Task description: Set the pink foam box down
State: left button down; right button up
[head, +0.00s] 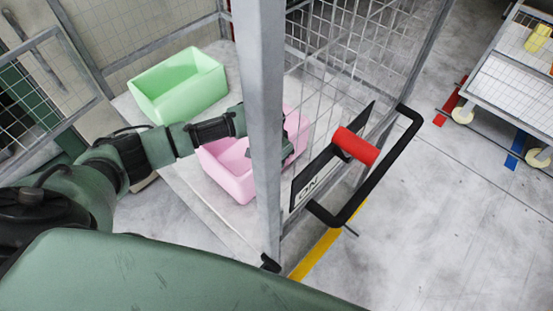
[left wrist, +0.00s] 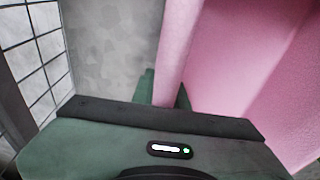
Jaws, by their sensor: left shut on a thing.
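The pink foam box (head: 228,175) is open-topped and sits behind a grey upright post in the head view, which hides part of it. It is over the light grey floor of a mesh-sided cage; I cannot tell if it touches that floor. My left arm reaches in from the left, and my left gripper (head: 284,150) is at the box's right side, partly behind the post. In the left wrist view the gripper (left wrist: 165,95) is shut on a thin wall of the pink box (left wrist: 240,60). My right gripper is not in view.
A green foam box (head: 160,93) stands behind the pink one, apart from it. The grey post (head: 262,120) and wire mesh (head: 345,45) are close to my gripper. A black handle with a red grip (head: 356,146) is at the right. Open floor (head: 450,230) lies beyond.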

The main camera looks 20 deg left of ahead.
pick_arm(q)
jog(key=c, duration=1.4)
grip_release()
jog(key=shift+f, duration=0.1)
jog(key=r, duration=0.4)
jog(key=s+r+b, duration=0.1)
jog(key=r, duration=0.7)
jog(key=shift+s+a, duration=0.3)
jog(key=shift+s, duration=0.05)
